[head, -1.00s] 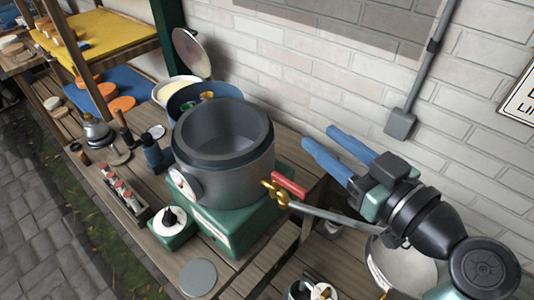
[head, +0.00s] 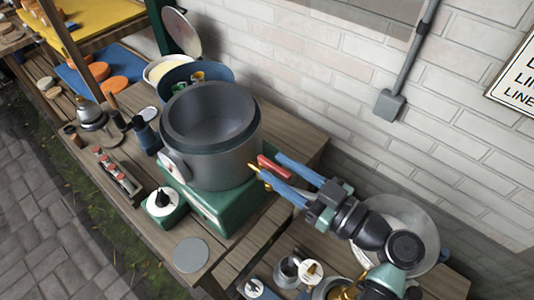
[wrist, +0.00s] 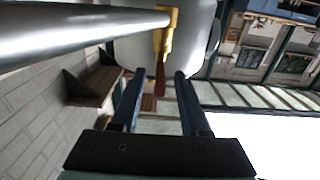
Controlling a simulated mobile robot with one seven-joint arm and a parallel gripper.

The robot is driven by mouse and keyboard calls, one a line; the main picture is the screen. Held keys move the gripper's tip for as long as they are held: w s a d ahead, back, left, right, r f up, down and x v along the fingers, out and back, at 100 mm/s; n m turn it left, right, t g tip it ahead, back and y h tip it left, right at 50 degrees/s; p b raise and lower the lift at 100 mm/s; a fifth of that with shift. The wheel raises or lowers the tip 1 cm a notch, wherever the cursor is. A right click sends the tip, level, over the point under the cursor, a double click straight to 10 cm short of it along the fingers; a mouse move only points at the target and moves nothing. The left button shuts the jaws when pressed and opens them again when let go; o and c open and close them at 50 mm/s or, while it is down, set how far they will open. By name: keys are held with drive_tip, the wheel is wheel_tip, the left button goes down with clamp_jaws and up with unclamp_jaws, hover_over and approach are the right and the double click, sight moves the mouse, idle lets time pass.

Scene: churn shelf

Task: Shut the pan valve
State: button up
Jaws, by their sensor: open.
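The grey pan (head: 212,125) stands on a green base (head: 205,212) on the wooden bench. Its valve has a brass body (head: 254,168) low on the pan's right side, and a red handle (head: 273,168). In the wrist view the brass body (wrist: 168,30) and red handle (wrist: 160,80) show beyond and between my fingers. My gripper (head: 271,166) is open, its two blue fingers reaching toward the valve from the right. The red handle lies close to the fingertips; I cannot tell whether they touch. In the wrist view my gripper (wrist: 158,80) has nothing between its pads nearest the palm.
A steel pipe (wrist: 70,35) runs from the valve across the wrist view. A large steel bowl (head: 415,218) sits under my arm. A blue pot (head: 178,88) stands behind the pan, near the brick wall. A grey disc (head: 191,255) lies at the bench's front.

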sight(258, 156)
drive_tip(key=shift+p+x, duration=0.35)
drive_tip(key=shift+x, duration=1.35)
drive_tip(key=shift+d, duration=0.1)
clamp_jaws()
